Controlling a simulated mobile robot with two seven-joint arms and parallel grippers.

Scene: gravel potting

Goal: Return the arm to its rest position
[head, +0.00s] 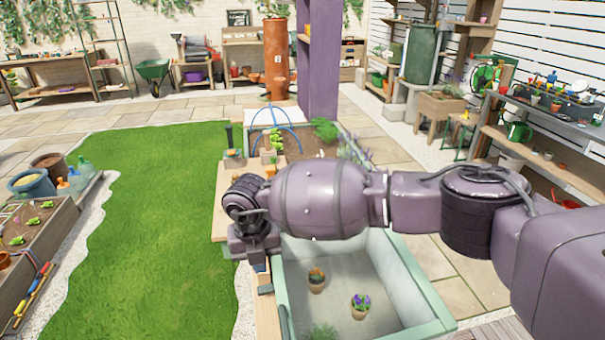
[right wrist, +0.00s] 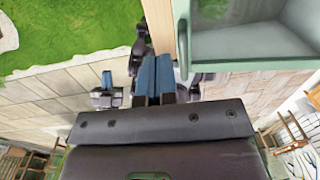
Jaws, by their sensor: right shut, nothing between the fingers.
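My right arm crosses the head view from the right. Its right gripper (head: 262,268) points down above the left edge of the pale green trough (head: 425,285). In the right wrist view, the blue-padded fingers of the right gripper (right wrist: 155,78) are together with nothing between them. The trough also shows in the right wrist view (right wrist: 250,66), ahead and to the right of the fingers. My left gripper is outside the head view. A small blue-tipped dark part (right wrist: 107,88) left of the fingers in the wrist view may belong to it; its jaw state is unclear.
Inside the trough stand an orange-flowered pot (head: 316,282) and a purple-flowered pot (head: 360,306). A purple post (head: 319,60) rises behind my arm. A planter (head: 35,245) stands at left. Open grass (head: 150,230) lies between. A cluttered bench (head: 560,115) is at right.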

